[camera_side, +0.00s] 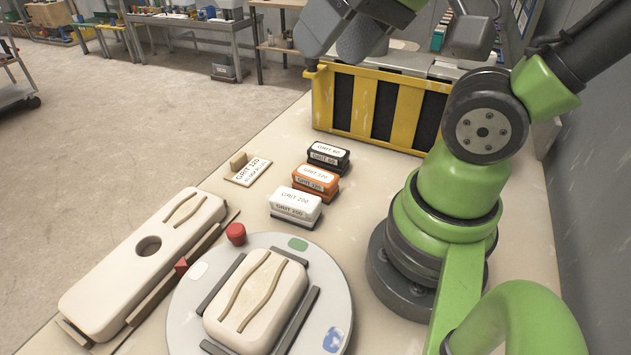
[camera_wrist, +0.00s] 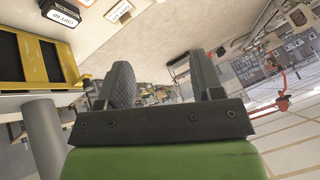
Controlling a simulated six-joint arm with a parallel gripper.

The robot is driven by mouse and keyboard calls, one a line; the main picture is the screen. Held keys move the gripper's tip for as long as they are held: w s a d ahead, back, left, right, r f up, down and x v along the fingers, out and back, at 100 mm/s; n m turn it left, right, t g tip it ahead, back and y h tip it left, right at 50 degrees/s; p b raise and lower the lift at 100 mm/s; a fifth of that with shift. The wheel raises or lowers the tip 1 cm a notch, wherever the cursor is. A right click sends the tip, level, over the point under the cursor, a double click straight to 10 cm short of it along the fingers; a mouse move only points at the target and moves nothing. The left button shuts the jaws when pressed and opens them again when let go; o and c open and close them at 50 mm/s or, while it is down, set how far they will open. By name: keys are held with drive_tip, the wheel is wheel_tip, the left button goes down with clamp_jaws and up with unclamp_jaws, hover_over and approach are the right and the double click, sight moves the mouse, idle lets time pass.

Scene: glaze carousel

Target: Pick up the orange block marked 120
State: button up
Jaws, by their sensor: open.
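The orange block (camera_side: 316,182) marked GRIT 120 rests on the table in the side view, between a black block (camera_side: 328,157) marked GRIT 60 and a white block (camera_side: 295,207) marked GRIT 200. My gripper (camera_side: 340,42) is open and empty, high above the table at the top of the side view, well apart from the orange block. Its two grey fingers also show in the wrist view (camera_wrist: 163,80), with nothing between them. The black block shows at the top left there; small labelled pieces beside it are cut off or too small to identify surely.
A yellow-and-black bin (camera_side: 378,105) stands behind the blocks. A small GRIT 120 sign (camera_side: 247,172) lies left of them. A round turntable (camera_side: 190,315) carries a cream piece (camera_side: 256,296) in front, beside a long cream fixture (camera_side: 95,290) and a red knob (camera_side: 236,233).

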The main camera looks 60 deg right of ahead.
drive_tip(key=w+d+f+g+h, duration=0.1)
drive_tip(key=w+d+f+g, duration=0.1)
drive_tip(key=w+d+f, duration=0.25)
drive_tip(key=n+g, duration=0.3)
drive_tip(key=g, duration=0.2)
hover_over(315, 173)
drive_tip(key=shift+h, duration=0.4)
drive_tip(key=f, duration=1.5)
drive_tip(key=shift+a+f, duration=0.3)
drive_tip(key=shift+f, duration=0.1)
drive_tip(key=f, duration=1)
drive_tip(key=shift+s+d+f, duration=0.1)
drive_tip(key=shift+d+f, duration=0.15)
drive_tip(key=shift+d, duration=0.05)
drive_tip(key=shift+c, duration=0.2)
drive_tip(key=c, duration=0.7)
